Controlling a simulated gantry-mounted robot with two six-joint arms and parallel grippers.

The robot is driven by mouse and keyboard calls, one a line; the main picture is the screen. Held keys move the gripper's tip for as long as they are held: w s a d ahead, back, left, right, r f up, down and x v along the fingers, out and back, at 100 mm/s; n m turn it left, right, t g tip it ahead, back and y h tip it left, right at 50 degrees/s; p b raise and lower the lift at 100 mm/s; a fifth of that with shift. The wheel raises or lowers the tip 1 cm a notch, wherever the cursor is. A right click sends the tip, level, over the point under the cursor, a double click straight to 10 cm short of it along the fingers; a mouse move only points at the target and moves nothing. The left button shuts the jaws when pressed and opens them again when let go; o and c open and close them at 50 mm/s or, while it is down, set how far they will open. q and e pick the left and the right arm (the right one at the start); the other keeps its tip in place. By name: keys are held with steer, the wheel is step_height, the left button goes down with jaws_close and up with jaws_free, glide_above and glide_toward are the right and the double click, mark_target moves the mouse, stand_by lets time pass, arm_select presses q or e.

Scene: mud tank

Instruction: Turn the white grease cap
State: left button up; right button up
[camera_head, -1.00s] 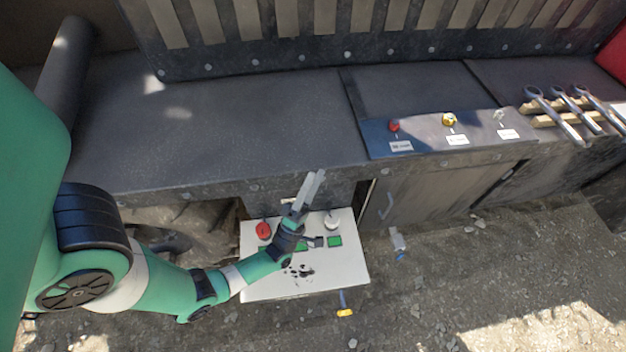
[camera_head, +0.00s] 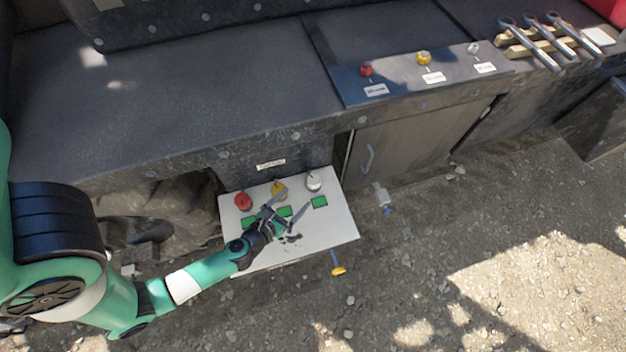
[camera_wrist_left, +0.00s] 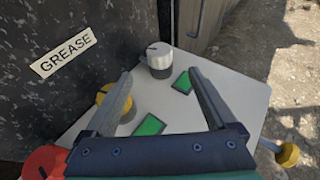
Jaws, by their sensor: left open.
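The white grease cap (camera_head: 314,182) stands at the back right of a white panel (camera_head: 335,225) under the bench edge. In the left wrist view the cap (camera_wrist_left: 159,59) is a pale cylinder with a dark mark on top, ahead of the fingertips. A yellow cap (camera_head: 279,189) and a red cap (camera_head: 243,201) stand to its left, each with a green rectangle in front. My left gripper (camera_head: 287,207) is open above the panel, in front of the caps and apart from the white one. In the left wrist view its open fingers (camera_wrist_left: 160,75) partly hide the yellow cap.
A "GREASE" label (camera_wrist_left: 63,52) is on the dark wall behind the panel. A blue board (camera_head: 420,75) with small red, yellow and white knobs lies on the bench. Wrenches (camera_head: 545,40) rest at the far right. A yellow-ended lever (camera_head: 338,270) sticks out below the panel.

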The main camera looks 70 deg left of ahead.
mark_target(312, 180)
arm_select(q)
steer(key=b+x, duration=0.2)
steer(key=x, duration=0.9)
steer(key=shift+w+a, duration=0.15)
steer(key=shift+w, duration=0.15)
steer(key=shift+c, duration=0.2)
steer(key=c, duration=1.3)
steer(key=h+p, duration=0.1)
steer(key=m+p, duration=0.1)
steer(key=p, duration=0.1)
steer(key=shift+s+a+r+m+t+h, duration=0.1)
steer(key=shift+a+r+m+t+h, duration=0.1)
steer(key=shift+m+t+h, duration=0.15)
steer(key=shift+f+m+t+h+p, duration=0.15)
steer(key=shift+m+t+h+p, duration=0.2)
steer(key=shift+m+h, duration=0.25)
steer(key=shift+d+h, duration=0.15)
steer(key=shift+h, duration=0.1)
steer(key=shift+f, duration=0.1)
